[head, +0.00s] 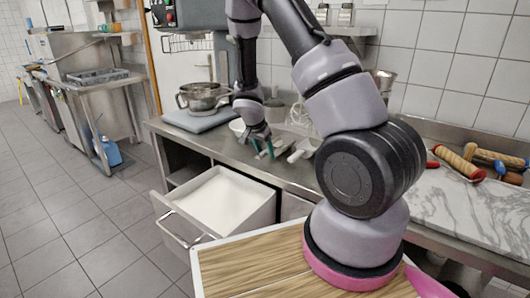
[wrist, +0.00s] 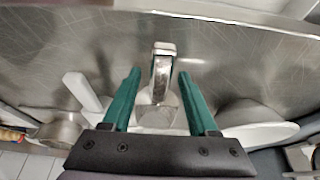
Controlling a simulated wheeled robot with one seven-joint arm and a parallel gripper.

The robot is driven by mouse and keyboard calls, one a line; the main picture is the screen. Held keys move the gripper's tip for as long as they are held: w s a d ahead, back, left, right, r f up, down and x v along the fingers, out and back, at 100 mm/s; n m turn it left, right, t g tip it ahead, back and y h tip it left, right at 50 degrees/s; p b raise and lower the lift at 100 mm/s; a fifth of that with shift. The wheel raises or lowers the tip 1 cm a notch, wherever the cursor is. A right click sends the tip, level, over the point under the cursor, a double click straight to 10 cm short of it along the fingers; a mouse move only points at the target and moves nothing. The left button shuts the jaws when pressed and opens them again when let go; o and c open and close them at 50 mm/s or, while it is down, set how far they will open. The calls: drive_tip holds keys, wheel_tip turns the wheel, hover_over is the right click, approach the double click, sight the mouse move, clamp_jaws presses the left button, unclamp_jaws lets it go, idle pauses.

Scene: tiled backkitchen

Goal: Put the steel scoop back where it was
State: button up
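My gripper (head: 263,150) is low over the steel counter, its teal fingers pointing down. In the wrist view my gripper (wrist: 158,76) is open, with a steel piece that looks like the scoop (wrist: 162,68) between the fingers. Its narrow handle points away from the gripper, with a gap on each side. The wider part of it runs back under the gripper and is partly hidden. I cannot make the scoop out clearly in the head view.
An open drawer (head: 168,222) filled with white stuff juts out below the counter (head: 290,178). A white-handled tool (wrist: 84,92) and a steel vessel (wrist: 60,130) lie left of the fingers; a white dish (wrist: 262,134) is right. A steel pot (head: 203,97) stands behind.

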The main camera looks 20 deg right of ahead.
drive_tip(key=s+a+r+y, duration=0.1)
drive_tip(key=s+r, duration=0.2)
drive_tip(key=r, duration=0.7)
drive_tip(key=s+a+r, duration=0.2)
drive_tip(key=s+r, duration=0.1)
drive_tip(key=r, duration=0.7)
drive_tip(key=s+a+r+n+t+y, duration=0.2)
drive_tip(key=s+r+n+t+y, duration=0.2)
drive_tip(key=s+r, duration=1.4)
drive_tip(key=s+n, duration=0.2)
drive_tip(key=n, duration=0.1)
drive_tip(key=shift+s+a+t+y, duration=0.25)
drive_tip(key=shift+a+t+y, duration=0.05)
drive_tip(key=shift+y, duration=0.1)
